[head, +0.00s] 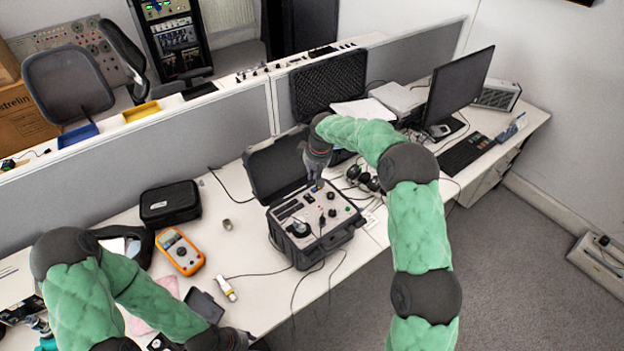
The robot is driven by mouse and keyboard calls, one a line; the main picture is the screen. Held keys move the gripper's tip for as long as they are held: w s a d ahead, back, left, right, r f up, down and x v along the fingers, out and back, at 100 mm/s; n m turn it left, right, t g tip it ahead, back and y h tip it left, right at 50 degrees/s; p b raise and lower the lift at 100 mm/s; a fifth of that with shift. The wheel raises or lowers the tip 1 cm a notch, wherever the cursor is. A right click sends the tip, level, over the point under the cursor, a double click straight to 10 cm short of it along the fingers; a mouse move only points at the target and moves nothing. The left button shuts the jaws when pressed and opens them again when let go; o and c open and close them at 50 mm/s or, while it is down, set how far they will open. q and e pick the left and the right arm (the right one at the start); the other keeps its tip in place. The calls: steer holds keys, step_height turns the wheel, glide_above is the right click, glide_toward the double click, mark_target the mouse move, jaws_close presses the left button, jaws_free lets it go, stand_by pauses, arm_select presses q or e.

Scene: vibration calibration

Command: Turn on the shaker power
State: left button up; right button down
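The shaker (312,222) is a dark open case with a light grey control panel on the white desk. Its lid stands raised behind the panel. The panel carries a black round knob, several small switches and a red button. My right gripper (315,186) points down at the back edge of the panel, close above or touching it; I cannot tell which. Its fingers are small and dark, and their opening is unclear. The power switch cannot be told apart from the other controls. My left gripper (232,340) is at the bottom edge, mostly cut off.
An orange multimeter (180,251) and a black case (170,204) lie left of the shaker. Cables run off the desk's front edge. A monitor (458,92) and keyboard (467,153) stand at the right. A grey partition (200,135) runs behind the desk.

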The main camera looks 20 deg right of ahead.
mark_target(309, 198)
steer(key=x, duration=0.7)
steer(key=s+x, duration=0.1)
steer(key=x, duration=0.3)
steer(key=shift+d+f, duration=0.2)
steer(key=shift+s+f, duration=0.1)
steer(key=shift+f, duration=0.4)
steer(key=shift+f, duration=0.1)
steer(key=shift+s+d+f+b, duration=0.15)
steer(key=shift+f+b, duration=0.35)
steer(key=shift+b, duration=0.4)
steer(key=shift+r, duration=0.2)
